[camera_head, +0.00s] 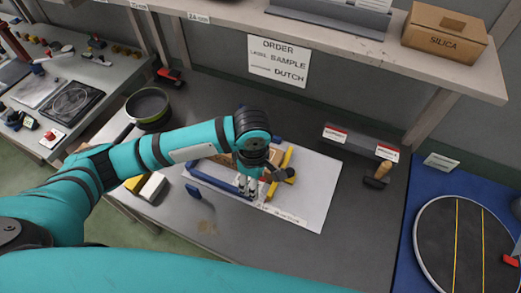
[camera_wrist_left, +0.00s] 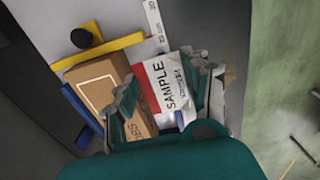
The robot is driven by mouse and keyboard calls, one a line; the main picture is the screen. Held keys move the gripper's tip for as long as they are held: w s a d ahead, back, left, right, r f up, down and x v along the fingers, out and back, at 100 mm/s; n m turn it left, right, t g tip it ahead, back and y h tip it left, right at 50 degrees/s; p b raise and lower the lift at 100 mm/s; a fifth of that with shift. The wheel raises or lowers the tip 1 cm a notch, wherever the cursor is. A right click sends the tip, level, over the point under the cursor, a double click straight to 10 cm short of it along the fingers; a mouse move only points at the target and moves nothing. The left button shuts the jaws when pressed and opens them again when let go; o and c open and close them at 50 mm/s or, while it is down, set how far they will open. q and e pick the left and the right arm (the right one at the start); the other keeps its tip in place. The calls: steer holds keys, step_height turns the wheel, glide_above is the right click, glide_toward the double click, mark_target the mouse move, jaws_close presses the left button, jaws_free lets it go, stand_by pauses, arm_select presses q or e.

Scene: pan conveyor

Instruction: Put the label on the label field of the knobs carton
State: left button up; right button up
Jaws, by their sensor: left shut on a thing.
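My left gripper (camera_head: 247,189) points down over the work sheet. In the left wrist view its fingers (camera_wrist_left: 163,82) are shut on a white label (camera_wrist_left: 177,87) with a red band and the word SAMPLE. A brown carton (camera_wrist_left: 89,83) with a white-outlined label field lies beside the label, between a yellow bar (camera_wrist_left: 103,47) and a blue bar (camera_wrist_left: 75,103). Only the end of its printed name shows, seemingly "ES". I cannot tell whether the label touches the carton. In the head view my arm hides most of the carton (camera_head: 277,157). My right gripper is out of view.
A white sheet (camera_head: 318,185) lies under the bars. A holder (camera_head: 360,142) with red-and-white cards and a wooden-handled stamp (camera_head: 383,173) stand to the right. A wall sign (camera_head: 278,61) reads ORDER, LABEL: SAMPLE, DUTCH. A SILICA carton (camera_head: 444,40) sits on the shelf.

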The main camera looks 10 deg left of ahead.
arm_select(q)
steer(key=w, duration=0.3)
steer(key=w+p, duration=0.1)
steer(key=w, duration=0.6)
steer(key=shift+w+a+f+p, duration=0.15)
steer(key=shift+a+f+p, duration=0.15)
steer(key=shift+a+f, duration=0.05)
steer(key=shift+w+f, duration=0.1)
steer(key=shift+w, duration=0.6)
steer(key=shift+w+a+f+p, duration=0.1)
steer(key=shift+f+p, duration=0.25)
steer(key=shift+f, duration=0.05)
step_height(320, 180, down, 3)
steer(key=shift+r+p, duration=0.1)
steer(key=shift+p, duration=0.3)
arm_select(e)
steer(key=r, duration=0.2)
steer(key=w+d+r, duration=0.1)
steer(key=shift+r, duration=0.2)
